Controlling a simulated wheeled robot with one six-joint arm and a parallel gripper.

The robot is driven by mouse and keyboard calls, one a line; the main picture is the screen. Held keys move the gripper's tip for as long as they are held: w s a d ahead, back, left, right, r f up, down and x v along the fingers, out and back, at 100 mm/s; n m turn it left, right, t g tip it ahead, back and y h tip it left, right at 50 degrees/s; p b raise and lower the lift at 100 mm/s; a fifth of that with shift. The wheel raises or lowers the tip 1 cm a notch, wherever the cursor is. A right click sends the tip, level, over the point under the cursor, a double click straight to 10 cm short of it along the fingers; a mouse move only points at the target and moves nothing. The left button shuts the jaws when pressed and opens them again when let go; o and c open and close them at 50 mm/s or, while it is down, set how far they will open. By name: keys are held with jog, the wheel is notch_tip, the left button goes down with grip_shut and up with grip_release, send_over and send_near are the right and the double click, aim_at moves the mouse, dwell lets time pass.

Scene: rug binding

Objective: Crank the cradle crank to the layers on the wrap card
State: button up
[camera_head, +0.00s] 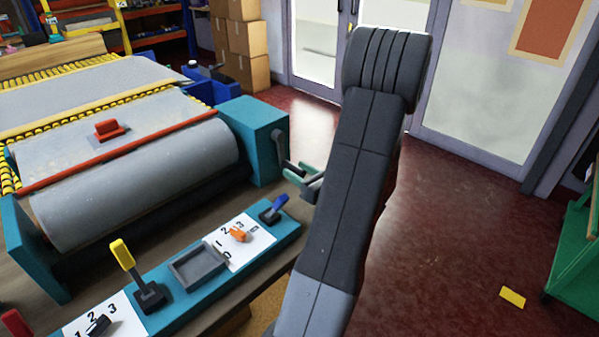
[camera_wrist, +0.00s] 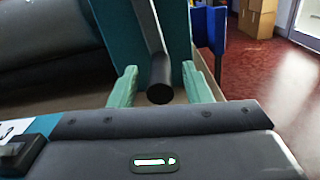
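The cradle holds a large grey roll (camera_head: 140,185) between teal end blocks. The crank (camera_head: 281,150) is a dark bar on the right teal end block (camera_head: 255,130). In the wrist view the crank handle (camera_wrist: 160,78) is a dark round grip pointing toward me. My gripper (camera_head: 306,178) has green fingers, which also show in the wrist view (camera_wrist: 161,88). The fingers are open, one on each side of the handle's end, with gaps on both sides. My arm hides part of the area right of the crank. I cannot identify a wrap card with a readable layer number.
A teal control panel (camera_head: 190,290) in front carries a yellow lever (camera_head: 123,255), an orange dial pointer (camera_head: 239,235), a blue lever (camera_head: 274,207) and numbered white plates. Blue bins (camera_head: 205,88) and cardboard boxes (camera_head: 240,50) stand behind. A yellow card (camera_head: 512,297) lies on the open red floor.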

grip_shut()
jog(key=shift+s+a, duration=0.1)
jog(key=m+p, duration=0.1)
jog(key=s+a+m+p, duration=0.1)
jog(key=m+p, duration=0.1)
jog(key=shift+s+a+r+m+p, duration=0.25)
jog(key=shift+s+a+m+p, duration=0.05)
jog(key=shift+s+a+p, duration=0.05)
jog(key=s+a+m+p, duration=0.1)
jog(key=r+m+p, duration=0.1)
jog(key=m+p, duration=0.1)
jog(key=shift+s+a+m+p, duration=0.3)
jog(key=shift+s+a, duration=0.1)
jog(key=s+a+r+m+p, duration=0.1)
jog(key=m+p, duration=0.1)
jog(key=p, duration=0.1)
jog(key=shift+r+m, duration=0.15)
jog(key=shift+m, duration=0.15)
jog(key=r+m+p, duration=0.1)
jog(key=m+p, duration=0.1)
jog(key=s+a+r+m+p, duration=0.1)
jog(key=m+p, duration=0.1)
jog(key=shift+s+a, duration=0.15)
jog(key=shift+a, duration=0.05)
